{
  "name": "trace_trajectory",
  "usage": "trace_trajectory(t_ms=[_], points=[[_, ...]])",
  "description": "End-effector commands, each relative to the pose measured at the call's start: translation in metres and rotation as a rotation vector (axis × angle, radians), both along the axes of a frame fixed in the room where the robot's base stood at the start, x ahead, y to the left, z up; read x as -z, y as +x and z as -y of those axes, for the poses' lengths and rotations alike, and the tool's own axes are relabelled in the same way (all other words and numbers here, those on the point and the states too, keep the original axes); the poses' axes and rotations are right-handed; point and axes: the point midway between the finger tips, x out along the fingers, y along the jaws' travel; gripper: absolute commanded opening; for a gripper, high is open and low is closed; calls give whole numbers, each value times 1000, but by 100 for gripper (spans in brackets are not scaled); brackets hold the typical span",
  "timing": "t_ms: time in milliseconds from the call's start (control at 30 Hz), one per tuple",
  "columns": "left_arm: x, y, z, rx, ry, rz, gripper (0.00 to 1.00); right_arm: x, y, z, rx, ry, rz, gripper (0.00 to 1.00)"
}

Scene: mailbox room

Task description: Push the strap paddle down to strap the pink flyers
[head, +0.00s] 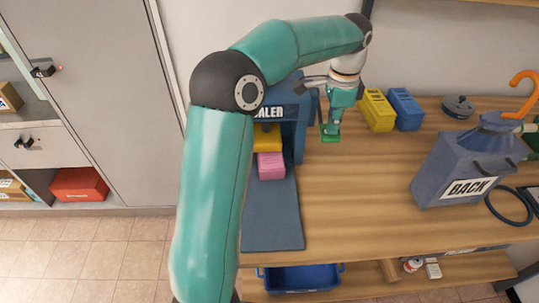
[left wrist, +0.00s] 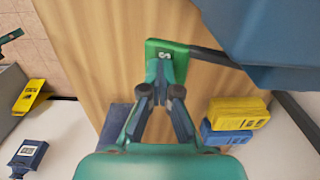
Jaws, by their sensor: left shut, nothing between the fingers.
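The green strap paddle (head: 330,138) sticks out on a dark arm to the right of the blue sealer (head: 292,110). In the left wrist view the paddle (left wrist: 158,48) shows a pale mark, and its dark arm runs to the blue sealer body (left wrist: 270,40). My left gripper (head: 333,122) points down at the paddle, shut and empty. In the left wrist view its fingertips (left wrist: 163,82) overlap the paddle; I cannot tell whether they touch it. The pink flyers (head: 271,166) lie in the sealer's opening, below a yellow part (head: 267,137). My left arm hides the sealer's left side.
A yellow box (head: 377,110) and a blue box (head: 405,109) stand right of my gripper. A blue-grey container marked BACK (head: 465,170) and a dark round object (head: 458,106) are farther right. The wooden table (head: 350,200) is clear in front.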

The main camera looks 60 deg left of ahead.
Motion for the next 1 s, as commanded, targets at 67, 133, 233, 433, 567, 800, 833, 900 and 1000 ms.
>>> trace_trajectory(t_ms=[67,133,233,433,567,800,833,900,1000], points=[[-7,0,0,0,0,0,0,-7,0,0,0,0,0,40],[-14,0,0,0,0,0,0,-14,0,0,0,0,0,40],[-25,0,0,0,1,0,0,-25,0,0,0,0,0,40],[-45,0,0,0,1,0,0,-45,0,0,0,0,0,40],[-58,0,0,0,1,0,0,-58,0,0,0,0,0,40],[-82,0,0,0,1,0,0,-81,0,0,0,0,0,40],[-85,0,0,0,1,0,0,-84,0,0,0,0,0,40],[-92,0,0,0,1,0,0,-91,0,0,0,0,0,40],[-102,0,0,0,1,0,0,-101,0,0,0,0,0,40]])
